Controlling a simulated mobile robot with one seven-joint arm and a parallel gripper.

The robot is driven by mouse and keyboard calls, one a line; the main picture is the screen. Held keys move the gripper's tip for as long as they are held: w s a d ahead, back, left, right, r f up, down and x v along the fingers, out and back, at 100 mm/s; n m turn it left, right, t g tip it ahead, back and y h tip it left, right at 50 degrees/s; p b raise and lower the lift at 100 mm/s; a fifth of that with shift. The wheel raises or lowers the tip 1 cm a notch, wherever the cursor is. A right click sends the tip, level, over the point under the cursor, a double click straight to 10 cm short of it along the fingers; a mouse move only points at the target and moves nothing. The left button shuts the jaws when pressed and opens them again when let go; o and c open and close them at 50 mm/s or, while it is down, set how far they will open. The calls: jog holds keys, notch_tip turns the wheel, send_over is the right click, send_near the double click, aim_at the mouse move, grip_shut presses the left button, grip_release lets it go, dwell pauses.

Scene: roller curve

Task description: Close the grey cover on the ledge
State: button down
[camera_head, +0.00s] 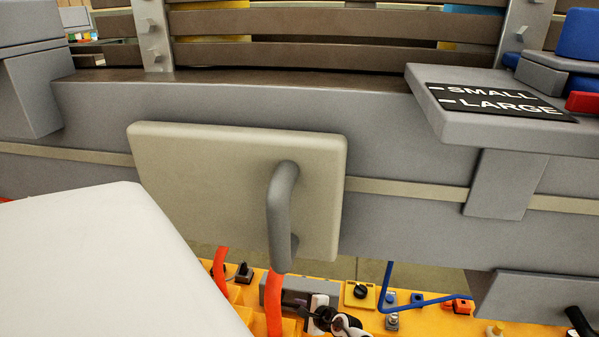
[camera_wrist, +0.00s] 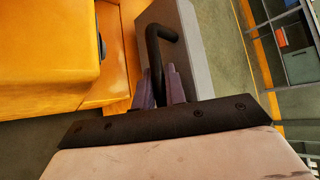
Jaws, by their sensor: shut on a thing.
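In the wrist view my gripper (camera_wrist: 161,86) has its purple-grey fingers shut on a black bent handle (camera_wrist: 162,33). The handle is fixed to a grey box-like cover (camera_wrist: 192,50), whose flat face shows behind and right of the fingers. In the head view a grey piece with a black handle (camera_head: 577,320) shows at the lower right corner, cut by the frame edge; I cannot tell for sure that it is the same cover. My gripper is not seen in the head view. How far the cover stands open cannot be told.
A beige panel with a grey handle (camera_head: 180,165) hangs on the grey rail in the head view. Below it is a yellow surface with orange hoses (camera_head: 274,300) and small parts. A SMALL/LARGE sign (camera_head: 500,102) sits at right. An orange block (camera_wrist: 45,50) is left of my gripper.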

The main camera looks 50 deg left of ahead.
aim_at(298, 287)
jog(key=w+a+r+g+h+b, duration=0.1)
jog(key=w+a+m+g+h+b, duration=0.1)
jog(key=w+b, duration=0.1)
jog(key=w+a+r+m+h+b, duration=0.1)
jog(key=a+b, duration=0.1)
jog(key=shift+w+r+g, duration=0.3)
jog(key=shift+r+g, duration=0.05)
jog(key=shift+g, duration=0.05)
jog(key=w+b, duration=0.1)
jog(key=b, duration=0.1)
jog(key=a+b, duration=0.1)
jog(key=b, duration=0.1)
jog(key=w+a+b, duration=0.1)
jog(key=b, duration=0.2)
jog(key=shift+w+a+r+m, duration=0.1)
jog(key=shift+w+r+m, duration=0.15)
jog(key=shift+w+m, duration=0.1)
jog(key=w+a+f+b, duration=0.1)
jog(key=w+a+b, duration=0.3)
jog(key=b, duration=1.4)
jog(key=shift+w+a, duration=0.35)
jog(key=shift+w, duration=0.5)
jog(key=shift+w+a+f+b, duration=0.1)
jog(key=shift+w+b, duration=0.05)
jog(key=shift+b, duration=0.2)
jog(key=c, duration=1.7)
grip_release()
